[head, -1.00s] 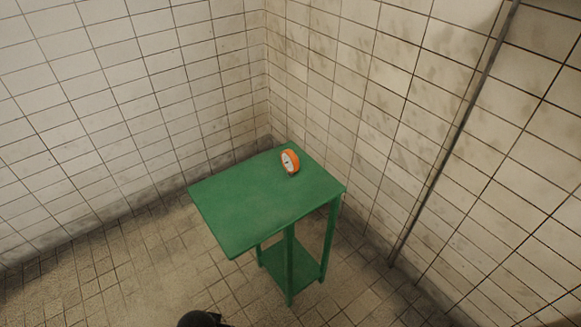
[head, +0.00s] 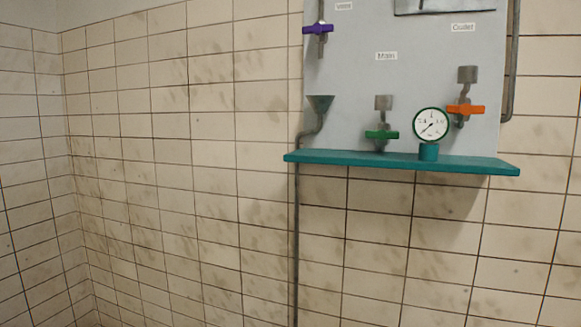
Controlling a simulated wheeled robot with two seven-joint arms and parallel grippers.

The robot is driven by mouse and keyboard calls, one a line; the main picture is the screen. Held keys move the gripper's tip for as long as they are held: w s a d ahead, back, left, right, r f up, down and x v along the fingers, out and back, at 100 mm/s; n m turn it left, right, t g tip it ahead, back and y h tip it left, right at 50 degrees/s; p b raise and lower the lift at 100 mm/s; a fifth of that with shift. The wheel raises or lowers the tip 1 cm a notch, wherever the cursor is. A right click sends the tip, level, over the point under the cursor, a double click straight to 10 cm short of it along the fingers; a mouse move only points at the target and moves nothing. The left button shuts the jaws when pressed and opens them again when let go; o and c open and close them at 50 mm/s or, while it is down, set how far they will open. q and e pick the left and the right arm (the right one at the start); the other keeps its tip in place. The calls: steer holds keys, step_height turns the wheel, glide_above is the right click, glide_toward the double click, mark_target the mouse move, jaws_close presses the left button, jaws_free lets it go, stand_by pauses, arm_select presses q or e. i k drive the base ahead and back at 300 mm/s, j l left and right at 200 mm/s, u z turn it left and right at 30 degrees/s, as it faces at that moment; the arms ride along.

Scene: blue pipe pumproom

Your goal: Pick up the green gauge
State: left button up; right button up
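A round gauge (head: 431,124) with a white dial and dark green rim stands upright on a short teal base (head: 428,152). It is at the right part of a teal shelf (head: 320,157) on the wall, in front of a grey panel. Nothing hides the dial. Neither of my grippers shows in the head view, so no gripper is seen near the gauge.
The grey panel (head: 345,75) carries a green-handled valve (head: 382,134) left of the gauge, an orange-handled valve (head: 465,110) close on its right, and a purple-handled valve (head: 317,29). A grey funnel and pipe (head: 297,230) run down at left. The tiled wall is otherwise bare.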

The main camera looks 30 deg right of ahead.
mark_target(430, 125)
steer(key=z, duration=0.45)
steer(key=l+z, duration=0.1)
steer(key=z, duration=0.35)
steer(key=i+z, duration=0.1)
steer(key=z, duration=0.8)
steer(key=i, duration=0.05)
